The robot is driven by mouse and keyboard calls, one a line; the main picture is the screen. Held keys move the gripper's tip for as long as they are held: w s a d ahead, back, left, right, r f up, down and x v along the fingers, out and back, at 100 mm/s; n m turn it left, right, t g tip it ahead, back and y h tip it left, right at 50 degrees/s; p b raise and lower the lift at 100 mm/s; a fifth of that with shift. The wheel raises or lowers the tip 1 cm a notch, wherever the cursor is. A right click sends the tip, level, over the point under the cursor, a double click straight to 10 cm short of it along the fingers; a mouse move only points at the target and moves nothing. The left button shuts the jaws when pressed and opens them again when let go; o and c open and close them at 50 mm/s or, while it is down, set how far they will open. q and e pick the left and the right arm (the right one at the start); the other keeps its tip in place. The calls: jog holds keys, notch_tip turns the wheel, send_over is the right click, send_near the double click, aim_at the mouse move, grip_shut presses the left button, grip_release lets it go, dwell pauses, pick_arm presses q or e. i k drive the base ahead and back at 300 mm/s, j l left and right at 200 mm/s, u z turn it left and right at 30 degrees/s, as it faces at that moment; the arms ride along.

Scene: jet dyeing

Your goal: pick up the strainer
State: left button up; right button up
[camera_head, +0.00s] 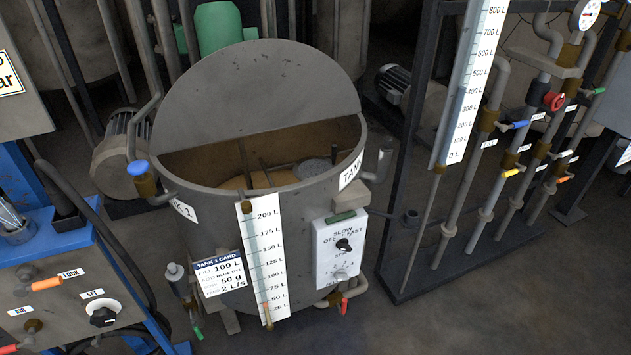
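A grey round disc (312,168) shows inside the open tank (190,195), near its right inner wall. It may be the strainer, but it is too small to tell. Nothing else in view is clearly a strainer. Brown-orange content (240,182) and stirrer bars show inside. Neither of my grippers is in view.
A blue-framed panel with knobs (103,316) is at left. A dark frame with pipes, coloured valves and a litre scale (475,85) stands at right. A speed control box (340,248) and level scale (264,258) are on the tank front. Floor at lower right is clear.

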aim_at(306, 168)
jog(key=i+l+u, duration=0.15)
jog(key=l, duration=0.3)
jog(key=i+l+u, duration=0.1)
jog(key=i+l, duration=0.15)
jog(key=l, duration=0.2)
jog(key=i+l+u, duration=0.15)
jog(key=l, duration=0.3)
jog(key=i+l+u, duration=0.15)
jog(key=l, duration=0.35)
jog(key=i+l+u, duration=0.15)
jog(key=l, duration=0.35)
jog(key=l+u, duration=0.1)
jog(key=l, duration=0.45)
jog(key=i, duration=0.05)
